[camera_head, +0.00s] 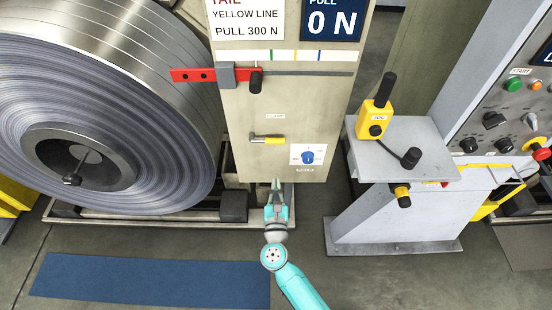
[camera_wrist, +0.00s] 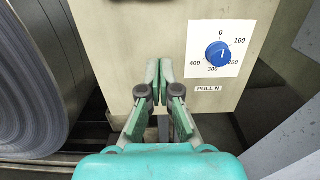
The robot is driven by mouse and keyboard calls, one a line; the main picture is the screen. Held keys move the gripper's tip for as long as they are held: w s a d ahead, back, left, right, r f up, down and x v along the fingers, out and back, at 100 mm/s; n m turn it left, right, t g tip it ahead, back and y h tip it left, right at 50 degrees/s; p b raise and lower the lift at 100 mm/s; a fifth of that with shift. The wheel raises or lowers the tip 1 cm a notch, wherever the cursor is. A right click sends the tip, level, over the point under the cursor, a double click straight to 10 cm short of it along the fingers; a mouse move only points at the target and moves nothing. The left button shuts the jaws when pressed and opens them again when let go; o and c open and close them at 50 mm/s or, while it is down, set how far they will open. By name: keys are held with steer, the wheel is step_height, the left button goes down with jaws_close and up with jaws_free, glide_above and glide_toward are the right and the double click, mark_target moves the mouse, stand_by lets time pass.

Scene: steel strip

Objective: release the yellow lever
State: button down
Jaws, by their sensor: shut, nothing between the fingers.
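The yellow lever (camera_head: 270,139) is a small handle with a grey metal end. It lies about level on the beige panel (camera_head: 237,113), under a small label that seems to read CLAMP. My gripper (camera_head: 276,183) is below it, in front of the panel's lower edge, apart from the lever. In the wrist view my gripper (camera_wrist: 160,82) has its fingers together and nothing between them. The lever does not show in the wrist view. A blue knob (camera_head: 308,157) on a white dial marked PULL N sits right of the lever; it also shows in the wrist view (camera_wrist: 218,54).
A large steel coil (camera_head: 180,100) stands left of the panel. A red bar (camera_head: 193,75) with a black handle (camera_head: 255,82) crosses the panel's upper part. A display (camera_head: 332,20) reads PULL 0 N. A grey stand (camera_head: 400,225) with a yellow-black hand tool (camera_head: 374,120) is at right.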

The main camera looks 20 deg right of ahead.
mark_target(266, 141)
steer(key=w+d+r, duration=0.3)
steer(key=w+r, duration=0.1)
steer(key=w, duration=0.6)
steer(key=shift+d+r, duration=0.15)
steer(key=shift+r, duration=0.1)
steer(key=shift+w, duration=0.1)
stand_by(0.3)
